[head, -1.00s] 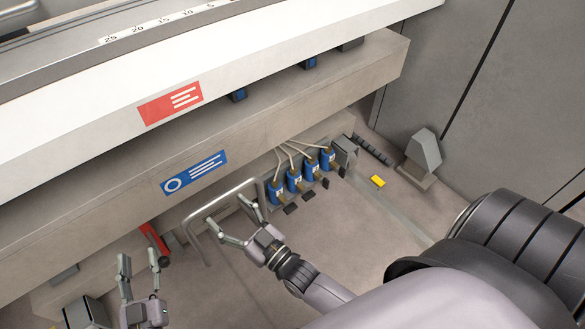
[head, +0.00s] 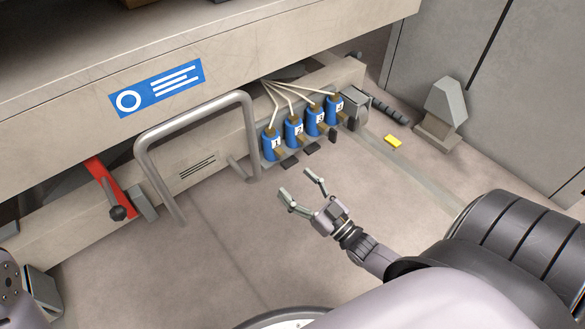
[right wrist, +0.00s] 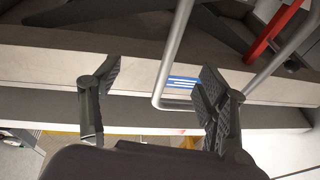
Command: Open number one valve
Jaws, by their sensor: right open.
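The number one valve (head: 273,145) is the leftmost of several blue numbered valves in a row on the machine's lower front in the head view. White hoses rise from their tops, and small dark tabs show below them. My right gripper (head: 297,182) is open and empty, below and a little right of valve one, apart from it. In the right wrist view my right gripper (right wrist: 155,72) has its two fingers wide apart with nothing between them that it touches. No valve can be made out in that view. My left gripper is not in the head view.
A grey tubular handle (head: 145,150) stands out left of the valves. A red lever (head: 110,187) with a black knob is farther left. Floor around my right gripper is clear.

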